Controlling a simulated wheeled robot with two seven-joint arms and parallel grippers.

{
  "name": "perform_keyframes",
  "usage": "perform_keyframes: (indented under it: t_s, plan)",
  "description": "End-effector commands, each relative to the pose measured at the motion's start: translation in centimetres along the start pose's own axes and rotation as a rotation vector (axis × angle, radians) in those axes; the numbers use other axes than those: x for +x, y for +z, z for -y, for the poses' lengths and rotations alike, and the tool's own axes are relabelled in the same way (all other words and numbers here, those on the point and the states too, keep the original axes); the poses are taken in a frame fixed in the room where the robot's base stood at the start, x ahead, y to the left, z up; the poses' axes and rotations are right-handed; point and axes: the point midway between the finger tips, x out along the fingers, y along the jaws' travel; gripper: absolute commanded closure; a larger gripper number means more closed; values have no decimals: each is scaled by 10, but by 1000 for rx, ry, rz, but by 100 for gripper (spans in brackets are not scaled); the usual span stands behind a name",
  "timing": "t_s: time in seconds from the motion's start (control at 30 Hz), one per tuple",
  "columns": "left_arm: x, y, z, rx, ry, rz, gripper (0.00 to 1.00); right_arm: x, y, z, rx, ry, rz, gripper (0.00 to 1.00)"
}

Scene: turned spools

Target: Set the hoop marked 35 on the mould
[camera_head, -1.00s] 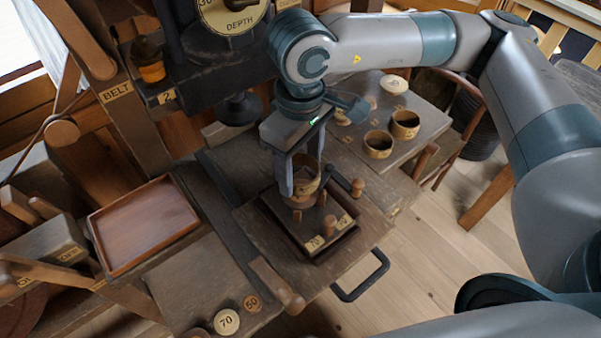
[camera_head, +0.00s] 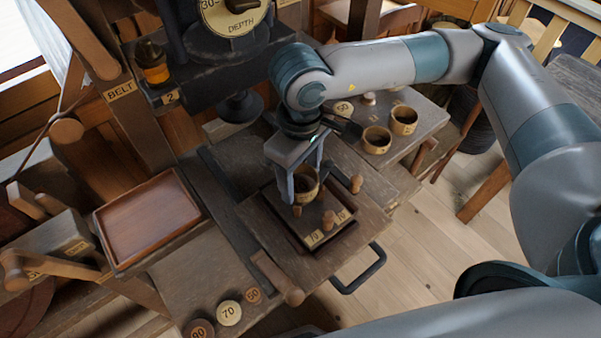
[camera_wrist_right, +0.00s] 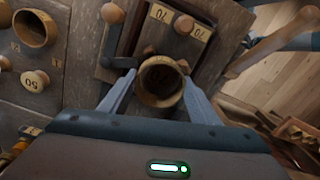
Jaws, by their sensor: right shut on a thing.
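My right gripper (camera_head: 307,188) is shut on a small wooden hoop (camera_head: 306,180), its two fingers on either side of the ring. In the right wrist view the hoop (camera_wrist_right: 160,82) shows as a round open ring between the fingertips, with dark markings visible through it that I cannot read. The hoop is at the framed wooden mould (camera_head: 312,240), which has upright pegs and plates marked 70. I cannot tell whether the hoop touches the mould; the fingers hide part of it. My left gripper is not in view.
Two other hoops (camera_head: 376,140) (camera_head: 404,120) stand on the bench behind to the right. Round discs marked 70 (camera_head: 229,312) and others lie at the front. An empty wooden tray (camera_head: 185,247) is at left. The depth press (camera_head: 235,60) stands behind. A black handle (camera_head: 362,270) sticks out in front.

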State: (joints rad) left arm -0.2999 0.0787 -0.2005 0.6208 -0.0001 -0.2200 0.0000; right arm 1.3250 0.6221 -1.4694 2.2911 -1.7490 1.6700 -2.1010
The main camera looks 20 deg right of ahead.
Motion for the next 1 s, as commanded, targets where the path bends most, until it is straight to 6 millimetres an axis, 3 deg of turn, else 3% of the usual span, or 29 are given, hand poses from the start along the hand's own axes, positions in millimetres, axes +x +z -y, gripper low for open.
perform_keyframes:
  t_s: [0.47, 0.5, 0.53, 1.0]
  plan:
    - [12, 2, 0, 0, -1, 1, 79, 6, 0, 0, 0, 0, -1, 64]
    - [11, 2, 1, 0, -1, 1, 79, 5, 0, 0, 0, 0, -1, 34]
    - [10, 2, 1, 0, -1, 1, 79, 5, 0, 0, 0, 0, -1, 27]
    - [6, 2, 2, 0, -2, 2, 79, 2, 0, 0, 0, 0, 0, 25]
